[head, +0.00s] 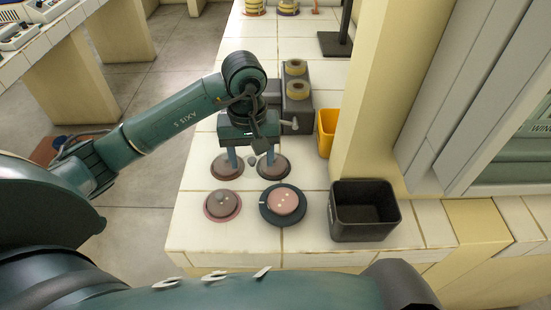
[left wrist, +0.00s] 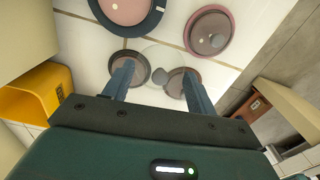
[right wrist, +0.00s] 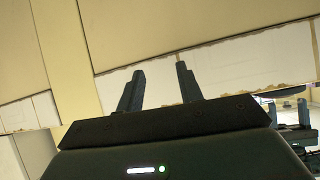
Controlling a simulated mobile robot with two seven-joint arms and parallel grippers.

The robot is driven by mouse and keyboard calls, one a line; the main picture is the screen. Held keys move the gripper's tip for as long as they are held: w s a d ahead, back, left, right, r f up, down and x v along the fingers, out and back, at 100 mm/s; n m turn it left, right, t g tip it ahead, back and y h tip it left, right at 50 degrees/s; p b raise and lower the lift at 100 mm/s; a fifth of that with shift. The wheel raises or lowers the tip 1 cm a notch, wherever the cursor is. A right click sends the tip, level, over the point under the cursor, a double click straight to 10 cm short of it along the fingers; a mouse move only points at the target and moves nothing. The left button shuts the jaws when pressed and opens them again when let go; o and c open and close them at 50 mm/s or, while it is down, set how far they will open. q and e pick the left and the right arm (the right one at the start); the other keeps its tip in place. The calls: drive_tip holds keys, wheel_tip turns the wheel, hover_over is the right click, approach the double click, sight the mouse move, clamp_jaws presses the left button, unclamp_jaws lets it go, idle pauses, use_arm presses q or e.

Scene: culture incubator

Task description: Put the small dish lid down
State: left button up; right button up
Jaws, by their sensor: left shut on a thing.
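My left gripper (head: 251,163) points down over the tiled bench, its fingers shut on a clear small dish lid (left wrist: 168,56). The lid's outline is faint; a small grey knob (left wrist: 158,76) shows between the fingers. Two brown discs (head: 222,171) (head: 278,171) lie below and beside the fingertips; I cannot tell whether the lid touches them. In front are a covered pink-rimmed dish (head: 222,204) and a pink dish with pale spots (head: 284,201) on a dark round base (head: 268,214). My right gripper (right wrist: 160,82) is open and empty, facing a pale wall.
A black open bin (head: 340,222) stands at the bench's right front, beside a cream post (head: 380,100). A yellow bin (head: 326,130) and a grey block with rolls (head: 297,105) stand behind. Bare tile (head: 200,245) lies along the front and left edges.

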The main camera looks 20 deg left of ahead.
sight(254, 187)
use_arm(q)
drive_tip(key=shift+f+p, duration=0.35)
drive_tip(key=shift+f, duration=3.25)
drive_tip(key=shift+f, duration=0.2)
drive_tip(key=o, duration=0.9)
drive_tip(key=shift+r, duration=0.1)
drive_tip(key=shift+o, duration=0.2)
